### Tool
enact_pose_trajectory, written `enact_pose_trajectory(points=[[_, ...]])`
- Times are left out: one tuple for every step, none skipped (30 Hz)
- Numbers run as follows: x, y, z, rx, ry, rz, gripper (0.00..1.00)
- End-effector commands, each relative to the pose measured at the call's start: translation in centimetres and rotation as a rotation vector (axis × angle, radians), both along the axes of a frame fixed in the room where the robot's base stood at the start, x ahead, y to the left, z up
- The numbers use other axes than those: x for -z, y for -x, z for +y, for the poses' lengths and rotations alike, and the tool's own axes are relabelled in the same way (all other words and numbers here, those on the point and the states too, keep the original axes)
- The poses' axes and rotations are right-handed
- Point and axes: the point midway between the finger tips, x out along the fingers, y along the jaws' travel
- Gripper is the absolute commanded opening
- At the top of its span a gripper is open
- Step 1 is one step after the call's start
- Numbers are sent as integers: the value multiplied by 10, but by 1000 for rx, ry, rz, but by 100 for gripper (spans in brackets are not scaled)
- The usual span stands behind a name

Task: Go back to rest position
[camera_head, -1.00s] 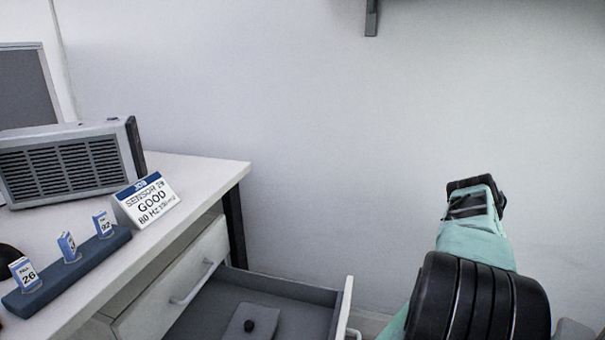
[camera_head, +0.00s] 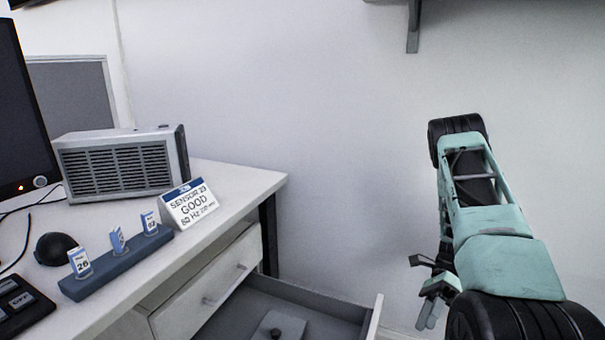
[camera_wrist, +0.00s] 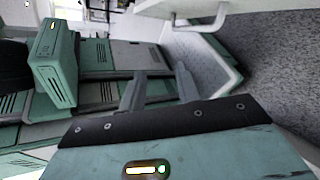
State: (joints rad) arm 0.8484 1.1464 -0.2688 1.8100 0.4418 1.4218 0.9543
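My arm is folded up at the right of the head view, teal and black. My gripper (camera_head: 430,316) hangs below the forearm, pointing down, to the right of the open drawer (camera_head: 372,318) and apart from it. In the wrist view its two grey fingers (camera_wrist: 159,88) stand apart with nothing held between them, so it is open and empty. Behind the fingers the wrist view shows teal and grey parts of my own body.
The drawer holds a flat piece with a dark knob (camera_head: 276,333). A shelf bracket (camera_head: 413,25) is above.

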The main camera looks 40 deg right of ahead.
Motion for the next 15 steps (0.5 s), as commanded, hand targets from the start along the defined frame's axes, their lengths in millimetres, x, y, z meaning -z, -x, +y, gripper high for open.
enact_pose_trajectory(points=[[-19,-27,18,-118,24,-92,32],[-27,-40,30,-188,36,-147,32],[-39,-55,47,-284,48,-220,32],[-48,-66,60,-356,54,-274,32],[-56,-76,75,-429,58,-330,32],[-68,-87,94,-531,62,-404,32],[-76,-94,109,-606,65,-459,32],[-85,-100,125,-683,64,-516,32],[-96,-106,146,-789,60,-590,32],[-104,-109,162,-866,57,-644,32],[-112,-111,178,-946,51,-700,32],[-122,-112,200,-1055,39,-773,32],[-130,-112,216,-1136,29,-829,32],[-137,-111,232,-1218,18,-884,32],[-147,-107,253,-1329,1,-956,32]])
